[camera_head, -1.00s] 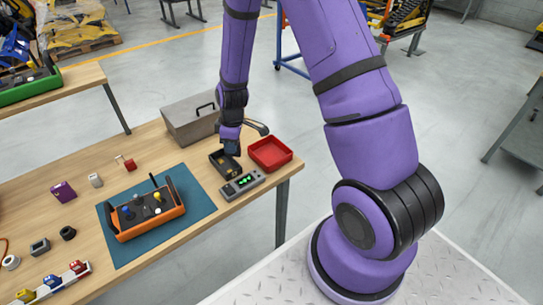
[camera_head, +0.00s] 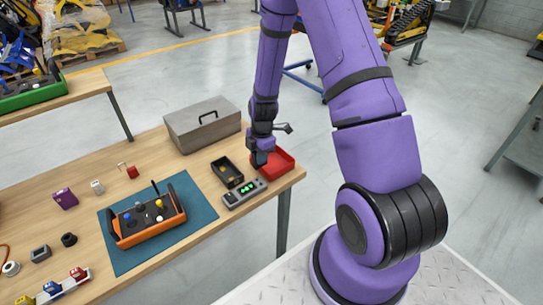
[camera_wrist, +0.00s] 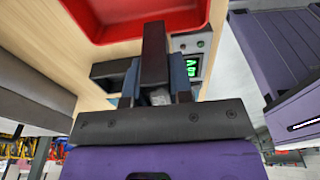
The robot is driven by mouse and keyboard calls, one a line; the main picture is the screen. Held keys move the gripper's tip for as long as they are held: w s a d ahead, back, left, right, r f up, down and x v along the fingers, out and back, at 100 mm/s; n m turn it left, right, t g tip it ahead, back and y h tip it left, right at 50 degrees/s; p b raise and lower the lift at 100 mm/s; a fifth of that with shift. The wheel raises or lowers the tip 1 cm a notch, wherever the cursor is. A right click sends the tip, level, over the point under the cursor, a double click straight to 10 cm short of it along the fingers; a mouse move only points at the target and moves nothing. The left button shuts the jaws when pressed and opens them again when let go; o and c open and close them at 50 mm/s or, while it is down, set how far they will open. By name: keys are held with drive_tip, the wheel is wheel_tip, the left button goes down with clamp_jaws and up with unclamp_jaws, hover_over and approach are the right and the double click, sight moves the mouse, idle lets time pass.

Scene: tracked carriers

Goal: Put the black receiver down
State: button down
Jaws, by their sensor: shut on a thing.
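My gripper (camera_head: 261,160) hangs over the table's right end, at the left edge of the red tray (camera_head: 286,158). In the wrist view my gripper (camera_wrist: 155,85) is shut on a dark upright block, the black receiver (camera_wrist: 153,52), which sticks out beyond the fingers. The red tray (camera_wrist: 125,30) lies beyond the receiver in that view. In the head view the receiver is too small and dark to tell from the fingers. I cannot tell how high it is above the table.
A black bin (camera_head: 222,178) and a grey meter with green lights (camera_head: 230,201) stand just left of the gripper. A grey toolbox (camera_head: 190,130) is behind. An orange control box (camera_head: 150,230) sits on a blue mat (camera_head: 203,209). Small parts lie at the left.

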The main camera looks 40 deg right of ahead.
drive_tip(key=d, duration=0.2)
drive_tip(key=w+d, duration=0.1)
drive_tip(key=d, duration=0.3)
drive_tip(key=shift+w+f, duration=0.2)
drive_tip(key=shift+f, duration=0.15)
drive_tip(key=shift+d+f, duration=0.1)
drive_tip(key=shift+f, duration=1.6)
drive_tip(key=shift+f, duration=0.1)
drive_tip(key=c, duration=1)
unclamp_jaws()
